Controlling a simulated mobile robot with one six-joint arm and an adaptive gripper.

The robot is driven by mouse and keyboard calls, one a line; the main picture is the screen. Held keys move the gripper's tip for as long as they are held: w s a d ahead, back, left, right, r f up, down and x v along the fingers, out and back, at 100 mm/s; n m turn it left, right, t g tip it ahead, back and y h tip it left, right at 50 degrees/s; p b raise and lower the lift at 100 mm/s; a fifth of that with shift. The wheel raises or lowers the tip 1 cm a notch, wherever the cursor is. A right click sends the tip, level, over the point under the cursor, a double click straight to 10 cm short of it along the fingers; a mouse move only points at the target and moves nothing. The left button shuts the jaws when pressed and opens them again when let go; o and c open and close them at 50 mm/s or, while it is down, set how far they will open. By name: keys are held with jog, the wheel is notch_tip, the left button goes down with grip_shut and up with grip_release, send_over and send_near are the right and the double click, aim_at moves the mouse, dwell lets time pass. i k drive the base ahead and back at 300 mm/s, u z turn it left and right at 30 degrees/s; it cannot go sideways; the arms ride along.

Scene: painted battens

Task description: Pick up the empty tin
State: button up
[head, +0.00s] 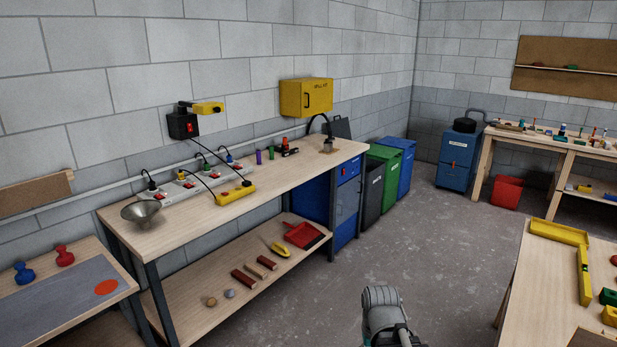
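I cannot pick out an empty tin for certain. A small grey and brown item (327,145) stands at the far right end of the long workbench (130,235), too small to tell what it is. A metal funnel-shaped bowl (141,212) sits at the bench's near left end. A grey part of my arm shows at the bottom, right of centre, over the floor. My gripper's fingers do not show.
The bench carries power strips (205,182) with cables. Its lower shelf holds a red dustpan (304,235) and blocks. Bins (382,165) stand beyond it. A table with yellow pieces (558,232) is at right, another table (55,290) at left. Open floor lies between.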

aim_at(328, 145)
jog(key=i, duration=2.9)
jog(key=z, duration=1.4)
jog(key=i, duration=0.6)
jog(key=u, duration=0.05)
